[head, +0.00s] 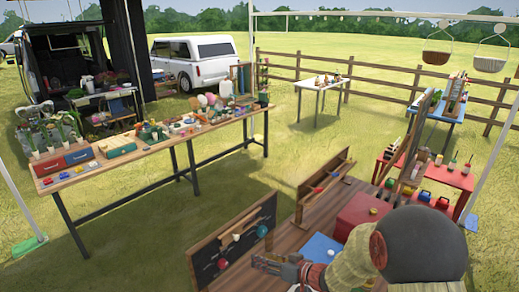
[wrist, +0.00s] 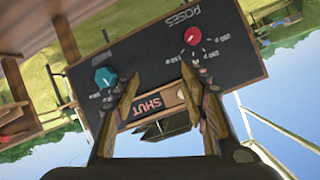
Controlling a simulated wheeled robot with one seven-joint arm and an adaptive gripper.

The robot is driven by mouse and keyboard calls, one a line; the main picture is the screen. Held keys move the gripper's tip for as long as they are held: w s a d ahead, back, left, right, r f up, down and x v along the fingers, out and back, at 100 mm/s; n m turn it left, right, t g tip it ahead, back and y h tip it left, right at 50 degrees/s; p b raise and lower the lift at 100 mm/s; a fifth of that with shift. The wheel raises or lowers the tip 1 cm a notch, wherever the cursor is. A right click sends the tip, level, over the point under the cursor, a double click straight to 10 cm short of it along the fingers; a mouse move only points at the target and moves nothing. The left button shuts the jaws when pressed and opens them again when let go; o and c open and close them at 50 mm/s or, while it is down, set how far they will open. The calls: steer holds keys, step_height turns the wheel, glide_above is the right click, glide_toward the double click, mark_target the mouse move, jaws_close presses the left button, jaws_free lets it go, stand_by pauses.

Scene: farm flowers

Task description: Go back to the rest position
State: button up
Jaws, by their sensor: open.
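My gripper (head: 275,264) is low at the front of the head view, close to a dark board (head: 232,240) in a wooden frame. In the wrist view my gripper (wrist: 158,88) is open, with its two fingers spread and nothing between them. Beyond the fingers is the same board (wrist: 150,58), tilted and upside down, with ROSES written on it. It carries a red knob (wrist: 193,36), a teal knob (wrist: 104,77) and a wooden strip with a red SHUT label (wrist: 150,107). I cannot tell whether the fingers touch the board.
A red box (head: 358,212) and a blue panel (head: 321,247) sit on the wooden table beside my arm. A second wooden rack (head: 325,184) stands behind. A long table (head: 160,146) with flowers and boxes is at left. Grass lies open between the tables.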

steer(key=w+d+r+m+t+h+b, duration=0.1)
steer(key=w+d+r+t+h+b, duration=0.1)
steer(key=d+r+h, duration=0.35)
steer(key=s+d+r+m+h+b, duration=0.1)
steer(key=s+d+r+m+h, duration=0.1)
steer(key=s+d+r, duration=0.35)
steer(key=s+d+r+m+h+b, duration=0.1)
steer(key=s+d+r+h+b, duration=0.15)
steer(key=d, duration=0.55)
steer(key=s+a+g+b, duration=0.1)
steer(key=s+g, duration=0.1)
steer(key=s, duration=1.1)
steer(key=s+a+m+g+b, duration=0.1)
steer(key=s+g+b, duration=0.1)
steer(key=s, duration=1.2)
steer(key=shift+f+g, duration=0.4)
steer(key=shift+g, duration=0.1)
steer(key=shift+o, duration=0.5)
steer(key=shift+w, duration=0.1)
